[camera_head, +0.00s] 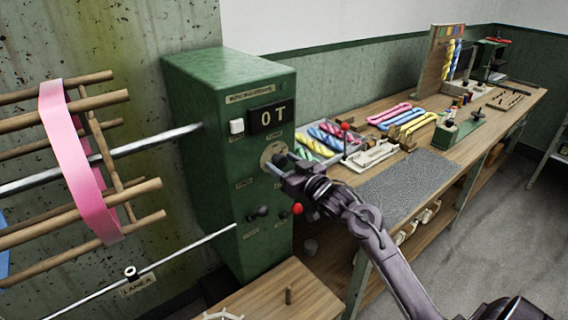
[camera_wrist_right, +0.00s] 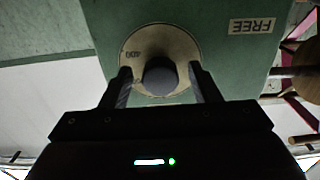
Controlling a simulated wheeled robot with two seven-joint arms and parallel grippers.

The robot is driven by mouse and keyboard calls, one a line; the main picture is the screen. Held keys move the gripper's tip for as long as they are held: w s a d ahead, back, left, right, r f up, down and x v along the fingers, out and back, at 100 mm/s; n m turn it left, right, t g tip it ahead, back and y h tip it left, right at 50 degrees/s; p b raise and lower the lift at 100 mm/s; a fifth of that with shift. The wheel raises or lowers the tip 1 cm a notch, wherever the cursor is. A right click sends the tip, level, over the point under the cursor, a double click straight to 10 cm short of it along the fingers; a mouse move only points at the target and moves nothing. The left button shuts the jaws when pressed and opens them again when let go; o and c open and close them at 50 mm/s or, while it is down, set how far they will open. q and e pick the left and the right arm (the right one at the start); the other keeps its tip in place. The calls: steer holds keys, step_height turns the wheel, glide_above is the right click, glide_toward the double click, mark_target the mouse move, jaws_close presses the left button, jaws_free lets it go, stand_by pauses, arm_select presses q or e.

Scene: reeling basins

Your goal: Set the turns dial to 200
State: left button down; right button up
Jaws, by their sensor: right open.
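The turns dial is a dark round knob on a pale disc on the front of the green machine box; in the right wrist view the knob (camera_wrist_right: 160,77) sits between the fingers, and the pale disc (camera_wrist_right: 178,40) shows a "400" mark at its left. My right gripper (camera_wrist_right: 160,92) is open with a finger on each side of the knob; I cannot tell whether they touch it. In the head view the right gripper (camera_head: 282,166) partly covers the dial disc (camera_head: 268,152). The display (camera_head: 270,116) above reads "0T". My left gripper is not in view.
The green box (camera_head: 198,150) also bears a white button (camera_head: 237,127), dark knobs (camera_head: 258,213) and a red knob (camera_head: 297,209) below the dial. A wooden reel with a pink skein (camera_head: 72,150) is at left. A workbench (camera_head: 468,140) with colored skeins stretches right.

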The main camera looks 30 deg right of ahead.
steer(key=shift+c, duration=0.5)
steer(key=c, duration=0.9)
steer(key=shift+n, duration=0.4)
steer(key=n+b, duration=0.2)
steer(key=n, duration=0.3)
steer(key=shift+f, duration=0.1)
steer(key=n+b, duration=0.3)
steer(key=n, duration=0.3)
steer(key=shift+d, duration=0.1)
steer(key=shift+n, duration=0.3)
